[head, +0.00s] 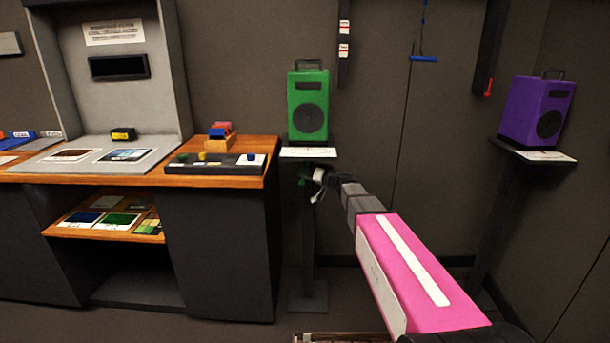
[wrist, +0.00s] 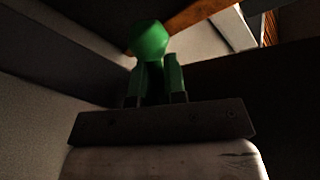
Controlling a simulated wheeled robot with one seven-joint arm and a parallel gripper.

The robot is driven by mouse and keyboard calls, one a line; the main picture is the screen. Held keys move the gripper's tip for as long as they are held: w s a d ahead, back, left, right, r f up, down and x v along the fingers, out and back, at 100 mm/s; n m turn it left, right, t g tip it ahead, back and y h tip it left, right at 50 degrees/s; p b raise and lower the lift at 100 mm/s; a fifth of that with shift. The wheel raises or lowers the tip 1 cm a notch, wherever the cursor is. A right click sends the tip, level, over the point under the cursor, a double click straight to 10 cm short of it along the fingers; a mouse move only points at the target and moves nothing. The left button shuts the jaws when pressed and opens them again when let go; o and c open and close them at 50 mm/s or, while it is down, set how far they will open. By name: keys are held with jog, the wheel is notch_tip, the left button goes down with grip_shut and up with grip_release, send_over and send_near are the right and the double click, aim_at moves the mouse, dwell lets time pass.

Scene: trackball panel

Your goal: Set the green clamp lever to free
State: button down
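The green clamp lever shows in the wrist view as a rounded green knob (wrist: 149,38), just beyond the fingertips of my gripper (wrist: 156,62). The knob sits slightly left of the middle between the two fingers. The fingers stand a narrow gap apart; I cannot tell whether they press on the lever. In the head view my gripper (head: 312,182) is just under the small shelf (head: 309,152) that carries the green speaker box (head: 308,106). The lever's shaft, its angle and any free marking are hidden or too dark to read.
A wooden-topped desk (head: 240,180) with a control panel (head: 215,164) stands left of the shelf's post (head: 309,240). A purple speaker box (head: 538,110) stands on another stand at right. A dark wall is close behind. Floor shows between the stands.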

jog(key=shift+d+f+n+g+h, duration=0.1)
jog(key=shift+d+n+g+h, duration=0.25)
jog(key=shift+h, duration=0.5)
jog(key=shift+d+f+n+g+h, duration=0.1)
jog(key=shift+d+n+g+h, duration=0.25)
jog(key=shift+h, duration=0.5)
jog(key=c, duration=1.2)
grip_release()
jog(key=shift+d+r, duration=0.1)
jog(key=shift+d, duration=0.05)
jog(key=v, duration=1)
jog(key=shift+s+d, duration=0.25)
jog(key=shift+d, duration=0.05)
